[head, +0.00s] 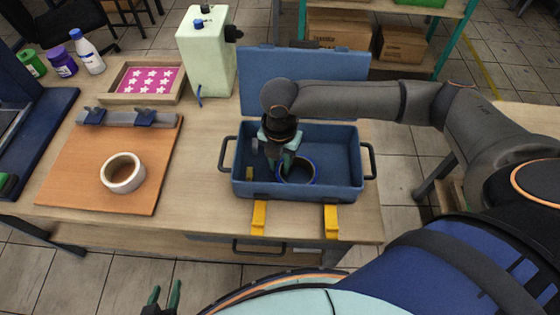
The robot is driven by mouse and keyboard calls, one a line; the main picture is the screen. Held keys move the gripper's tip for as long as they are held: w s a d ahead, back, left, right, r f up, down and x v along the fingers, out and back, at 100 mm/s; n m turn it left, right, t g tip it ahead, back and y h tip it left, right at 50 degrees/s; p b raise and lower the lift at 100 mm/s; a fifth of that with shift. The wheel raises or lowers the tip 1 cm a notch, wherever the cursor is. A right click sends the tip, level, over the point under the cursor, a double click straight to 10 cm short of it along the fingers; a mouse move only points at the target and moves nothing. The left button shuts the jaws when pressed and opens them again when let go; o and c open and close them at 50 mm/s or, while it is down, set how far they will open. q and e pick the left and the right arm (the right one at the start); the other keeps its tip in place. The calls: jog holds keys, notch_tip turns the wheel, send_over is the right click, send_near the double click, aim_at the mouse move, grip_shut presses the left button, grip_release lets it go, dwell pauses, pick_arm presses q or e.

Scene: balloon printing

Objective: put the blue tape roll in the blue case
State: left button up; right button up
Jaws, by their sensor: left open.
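The blue case (348,180) stands open on the workbench, its lid raised at the back. The blue tape roll (314,172) is inside the case, right of the middle, with its ring opening facing up. My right gripper (281,170) reaches down into the case at the roll's left rim, with a finger against or inside the ring. Its fingertips are partly hidden, so I cannot tell whether it grips the roll. My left gripper (164,297) is open and empty at the bottom edge of the view, in front of the bench.
Yellow latches (259,218) hang at the case's front.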

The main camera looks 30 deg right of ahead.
jog(key=shift+o, duration=0.8)
jog(key=shift+r, duration=0.25)
notch_tip(320, 180, up, 12)
jog(key=p, duration=0.1)
